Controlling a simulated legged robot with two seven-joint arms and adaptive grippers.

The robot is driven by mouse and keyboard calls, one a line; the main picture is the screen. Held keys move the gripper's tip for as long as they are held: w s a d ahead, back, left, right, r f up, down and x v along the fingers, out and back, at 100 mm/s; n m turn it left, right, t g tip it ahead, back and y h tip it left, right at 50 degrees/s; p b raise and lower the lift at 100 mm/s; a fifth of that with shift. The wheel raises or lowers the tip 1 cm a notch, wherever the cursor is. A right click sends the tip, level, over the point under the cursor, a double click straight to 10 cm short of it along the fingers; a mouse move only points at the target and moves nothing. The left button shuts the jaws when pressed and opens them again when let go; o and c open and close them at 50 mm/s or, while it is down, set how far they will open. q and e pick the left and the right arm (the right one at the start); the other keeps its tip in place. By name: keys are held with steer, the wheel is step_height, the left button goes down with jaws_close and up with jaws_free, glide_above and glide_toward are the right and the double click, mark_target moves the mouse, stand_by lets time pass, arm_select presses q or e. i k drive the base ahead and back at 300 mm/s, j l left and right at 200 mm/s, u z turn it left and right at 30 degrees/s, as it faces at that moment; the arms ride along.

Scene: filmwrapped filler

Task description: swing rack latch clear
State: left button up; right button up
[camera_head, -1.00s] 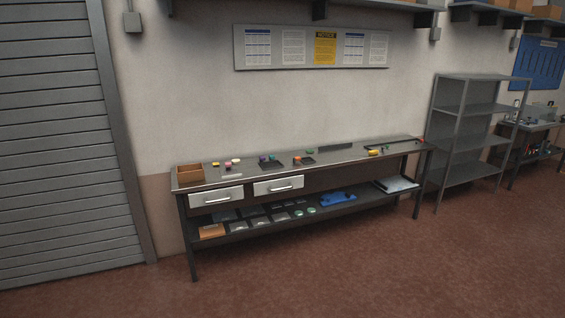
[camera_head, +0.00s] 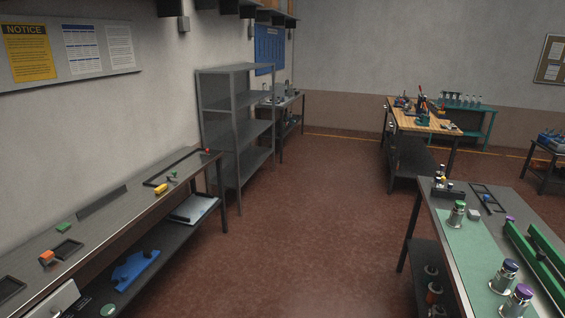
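Neither of my grippers is in view. I cannot single out a rack latch. A grey metal shelf rack (camera_head: 238,124) stands against the left wall with bare shelves, and no latch shows on it at this distance. On the left bench (camera_head: 100,232) a dark rectangular frame (camera_head: 172,166) lies near the far end, with a small red piece (camera_head: 206,152) and a yellow piece (camera_head: 161,190) near it. On the right bench (camera_head: 455,255) a long green fixture (camera_head: 537,262) lies along the right side, partly cut off.
Metal canisters (camera_head: 456,214) with coloured lids stand on the right bench. A wood-topped bench (camera_head: 424,120) stands at the back. The red floor (camera_head: 310,230) between the left and right benches is clear.

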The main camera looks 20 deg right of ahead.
mark_target(486, 197)
steer(key=i+z, duration=0.35)
steer(key=z, duration=0.15)
steer(key=i+j+z, duration=0.15)
steer(key=i+z, duration=0.15)
steer(key=z, duration=0.15)
steer(key=i+j+z, duration=0.2)
steer(key=z, duration=0.3)
steer(key=i+j+z, duration=0.3)
steer(key=z, duration=0.15)
steer(key=i+j+z, duration=0.15)
steer(key=j+z, duration=0.35)
